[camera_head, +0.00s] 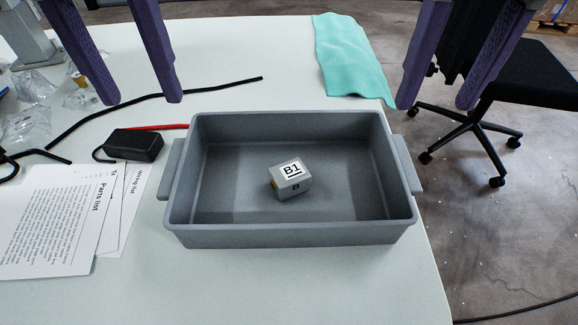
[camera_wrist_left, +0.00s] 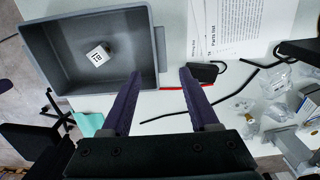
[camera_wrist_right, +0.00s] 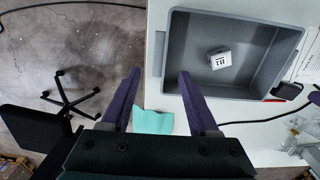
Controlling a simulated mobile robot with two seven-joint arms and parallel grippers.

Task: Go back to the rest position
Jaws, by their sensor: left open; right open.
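My left gripper (camera_head: 143,100) hangs open and empty at the upper left of the head view, above the table behind the tray. Its two purple fingers also show in the left wrist view (camera_wrist_left: 160,77). My right gripper (camera_head: 433,105) hangs open and empty at the upper right, near the table's right edge. It also shows in the right wrist view (camera_wrist_right: 158,77). A grey tray (camera_head: 290,236) stands on the table with a small grey block marked B1 (camera_head: 291,178) lying inside it, away from the walls. Both grippers are apart from the tray and block.
Papers (camera_head: 50,225), a black box (camera_head: 134,145) with a red lead and a black cable (camera_head: 215,88) lie left of the tray. A teal cloth (camera_head: 345,60) lies at the table's right edge. A black chair (camera_head: 530,80) stands beyond. The front of the table (camera_head: 300,290) is clear.

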